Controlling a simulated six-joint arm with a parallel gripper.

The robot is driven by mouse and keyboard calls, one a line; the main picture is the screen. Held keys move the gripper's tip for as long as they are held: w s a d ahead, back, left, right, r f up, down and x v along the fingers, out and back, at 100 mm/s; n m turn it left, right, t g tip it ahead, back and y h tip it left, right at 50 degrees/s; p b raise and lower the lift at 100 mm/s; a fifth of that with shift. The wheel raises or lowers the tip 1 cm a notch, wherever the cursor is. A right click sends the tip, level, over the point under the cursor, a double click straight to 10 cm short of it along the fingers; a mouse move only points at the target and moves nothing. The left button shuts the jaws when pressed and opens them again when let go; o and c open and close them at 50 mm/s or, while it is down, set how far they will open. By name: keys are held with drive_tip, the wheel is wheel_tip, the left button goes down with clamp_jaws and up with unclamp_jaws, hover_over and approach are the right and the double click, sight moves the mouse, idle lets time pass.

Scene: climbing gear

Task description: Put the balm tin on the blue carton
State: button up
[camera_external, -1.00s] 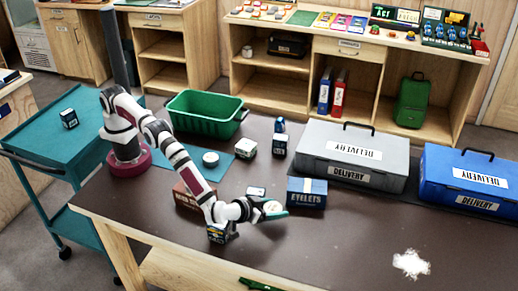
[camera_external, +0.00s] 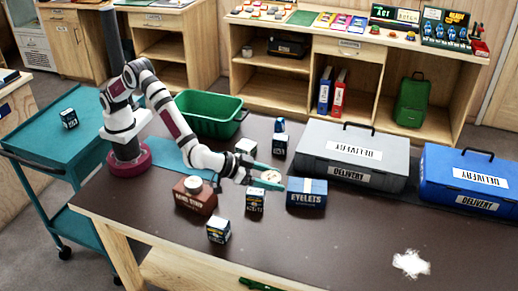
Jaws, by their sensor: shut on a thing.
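My gripper (camera_external: 267,176), with teal fingers, is shut on a small round tin (camera_external: 272,176) with a cream top, which looks like the balm tin. Its label is too small to read. It is held above the table, up and left of the blue carton in the picture. The blue carton (camera_external: 306,196), marked EYELETS, stands on the dark table with a clear top. A small dark box with a pale top (camera_external: 256,201) stands left of the carton, below my gripper in the picture.
A brown box (camera_external: 195,198) with a round white-topped tin (camera_external: 193,182) and a small dark box (camera_external: 219,231) stand to the left. The grey DELIVERY case (camera_external: 383,172) is behind right. The table front right is mostly clear.

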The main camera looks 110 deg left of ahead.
drive_tip(key=shift+s+a+r+m+t+h, duration=0.2)
drive_tip(key=shift+a+m+t+h, duration=0.2)
drive_tip(key=shift+a+m+h, duration=0.25)
approach(313, 189)
drive_tip(key=shift+m+h, duration=0.25)
drive_tip(key=w+r, duration=0.1)
drive_tip(key=w+a+r, duration=0.1)
drive_tip(key=w, duration=0.1)
drive_tip(key=shift+r, duration=0.15)
drive_tip(key=shift+w+a+f, duration=0.1)
drive_tip(key=shift+a+f, duration=0.05)
drive_tip(key=shift+f, duration=0.95)
drive_tip(key=shift+w+a+f, duration=0.1)
drive_tip(key=shift+a+f, duration=0.05)
drive_tip(key=shift+f, duration=0.9)
drive_tip(key=shift+f, duration=0.1)
